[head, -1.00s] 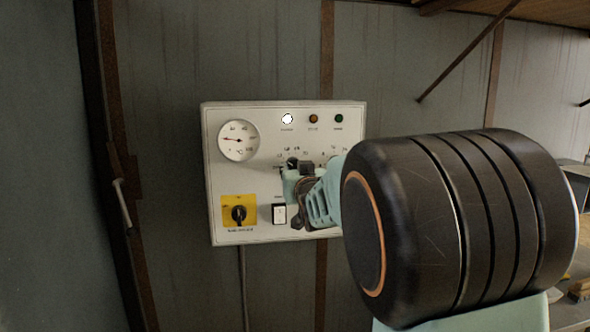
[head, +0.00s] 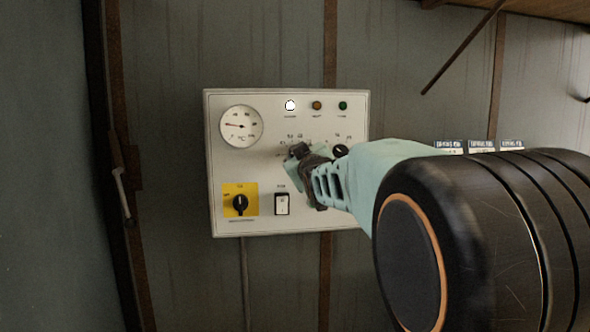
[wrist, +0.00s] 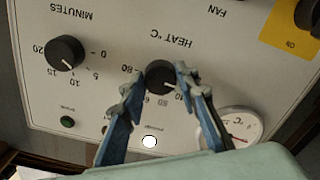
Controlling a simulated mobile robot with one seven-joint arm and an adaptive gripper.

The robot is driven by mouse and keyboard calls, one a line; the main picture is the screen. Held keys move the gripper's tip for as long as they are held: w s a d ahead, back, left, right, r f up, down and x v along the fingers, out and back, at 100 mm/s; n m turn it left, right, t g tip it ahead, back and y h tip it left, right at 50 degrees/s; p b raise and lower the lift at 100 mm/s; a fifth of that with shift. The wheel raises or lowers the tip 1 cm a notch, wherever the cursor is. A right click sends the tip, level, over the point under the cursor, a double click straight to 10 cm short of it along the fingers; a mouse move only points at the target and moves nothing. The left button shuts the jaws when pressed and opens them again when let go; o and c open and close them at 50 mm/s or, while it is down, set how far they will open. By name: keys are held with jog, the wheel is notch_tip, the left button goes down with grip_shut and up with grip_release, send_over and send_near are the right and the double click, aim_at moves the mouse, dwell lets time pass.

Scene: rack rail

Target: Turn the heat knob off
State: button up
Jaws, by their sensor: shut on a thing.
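The heat knob (wrist: 160,73) is black and round, under the upside-down HEAT °C label in the wrist view. My gripper (wrist: 160,81) has one finger on each side of it and is shut on it. The knob's pale mark seems to point to the lower right, near the 40, but the right finger partly covers that side. In the head view my gripper (head: 303,159) is at the middle of the white control panel (head: 222,170) and hides the heat knob.
The minutes knob (wrist: 65,53) is close beside the heat knob. The panel also has a dial gauge (head: 241,126), a lit white lamp (head: 290,105), a yellow-backed rotary switch (head: 240,203) and a fan rocker switch (head: 282,204). Shelf labels (head: 482,146) show at right.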

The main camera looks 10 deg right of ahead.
jog(key=shift+n+b, duration=1.35)
jog(key=shift+n, duration=0.05)
jog(key=shift+r, duration=0.1)
jog(key=o, duration=1.2)
jog(key=shift+c, duration=0.2)
